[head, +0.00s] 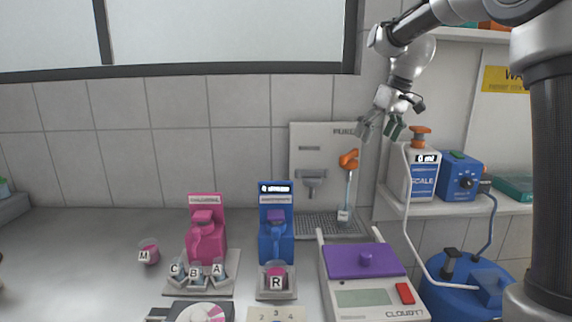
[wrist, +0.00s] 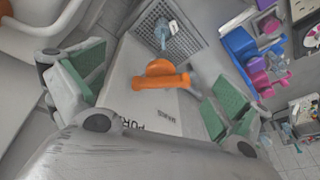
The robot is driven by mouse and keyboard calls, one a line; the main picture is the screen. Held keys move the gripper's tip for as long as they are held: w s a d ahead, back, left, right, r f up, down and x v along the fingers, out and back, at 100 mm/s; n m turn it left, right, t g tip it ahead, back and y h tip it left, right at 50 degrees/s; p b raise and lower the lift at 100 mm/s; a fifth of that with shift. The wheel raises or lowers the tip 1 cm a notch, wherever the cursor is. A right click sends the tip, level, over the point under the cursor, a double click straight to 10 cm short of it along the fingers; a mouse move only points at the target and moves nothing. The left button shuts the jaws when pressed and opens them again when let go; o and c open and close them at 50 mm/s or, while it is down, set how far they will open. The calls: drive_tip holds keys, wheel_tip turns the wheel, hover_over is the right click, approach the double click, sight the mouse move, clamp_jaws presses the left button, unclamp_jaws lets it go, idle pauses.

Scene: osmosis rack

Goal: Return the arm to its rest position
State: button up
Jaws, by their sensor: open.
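My gripper (head: 381,126) is open and empty. In the head view it hangs in the air at the upper right, in front of the tiled wall, above and right of the orange lever on the white wall panel. The wrist view shows its two green-padded fingers (wrist: 150,100) spread wide, with nothing held between them. The orange lever (wrist: 161,76) appears between the fingers in that view, and it also shows in the head view (head: 349,159). My arm reaches in from the right edge.
On the counter stand a pink dispenser (head: 205,240), a blue dispenser (head: 275,235), lettered cups and a purple-lidded machine (head: 364,262). The counter's left is mostly clear.

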drive_tip(key=s+d+f+m+h, duration=0.1)
drive_tip(key=s+d+f+m, duration=0.1)
drive_tip(key=s, duration=0.9)
drive_tip(key=s+d+f+m+t, duration=0.1)
drive_tip(key=s+d, duration=0.3)
drive_tip(key=s, duration=0.8)
drive_tip(key=s+d+f+m+t+h, duration=0.1)
drive_tip(key=s+d+f+m, duration=0.1)
drive_tip(key=s, duration=0.9)
drive_tip(key=shift+s+d+f+m+h, duration=0.3)
drive_tip(key=shift+s+d+f+m, duration=0.15)
drive_tip(key=shift+f, duration=0.2)
drive_tip(key=shift+w, duration=0.1)
